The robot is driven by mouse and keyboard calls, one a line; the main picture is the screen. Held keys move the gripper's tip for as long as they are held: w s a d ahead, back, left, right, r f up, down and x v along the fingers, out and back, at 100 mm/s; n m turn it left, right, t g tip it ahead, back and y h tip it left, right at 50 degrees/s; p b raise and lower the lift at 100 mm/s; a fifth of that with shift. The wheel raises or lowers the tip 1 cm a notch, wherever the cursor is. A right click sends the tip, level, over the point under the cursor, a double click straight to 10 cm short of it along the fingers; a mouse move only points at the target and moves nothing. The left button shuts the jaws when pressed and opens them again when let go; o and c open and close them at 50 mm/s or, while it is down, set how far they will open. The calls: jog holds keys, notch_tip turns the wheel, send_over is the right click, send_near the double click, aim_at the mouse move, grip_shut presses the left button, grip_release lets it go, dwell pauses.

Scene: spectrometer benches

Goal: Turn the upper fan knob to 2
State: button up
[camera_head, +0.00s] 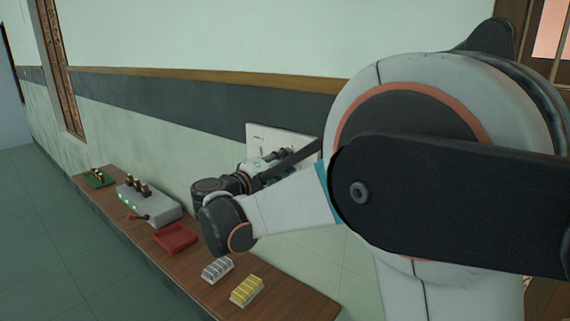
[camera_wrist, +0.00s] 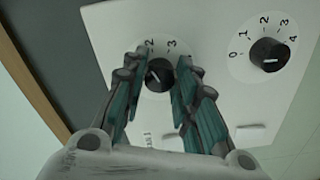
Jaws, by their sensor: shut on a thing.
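A white panel (camera_wrist: 207,25) with two black knobs fills much of the wrist view; its upper part shows on the wall in the head view (camera_head: 292,132). My gripper (camera_wrist: 160,70) has its fingers on both sides of the one knob (camera_wrist: 158,78) and is shut on it. This knob's white pointer line leans up and to the left. A 2 and a 3 show above it; the fingers hide its other numbers. The other knob (camera_wrist: 269,55) stands free at the right, with 0 to 4 around it. In the head view, my gripper (camera_head: 264,164) is at the panel, partly hidden by my arm.
A wooden bench (camera_head: 140,232) runs along the wall. On it are a green board (camera_head: 98,180), a grey device (camera_head: 152,208) with green lights, a red tray (camera_head: 176,238), a grey-white rack (camera_head: 217,269) and a yellow rack (camera_head: 246,291). The floor at left is clear.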

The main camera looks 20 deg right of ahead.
jog(key=shift+f+m, duration=0.1)
jog(key=shift+m, duration=1.1)
jog(key=o, duration=1)
jog(key=shift+o, duration=0.2)
jog(key=v, duration=1.2)
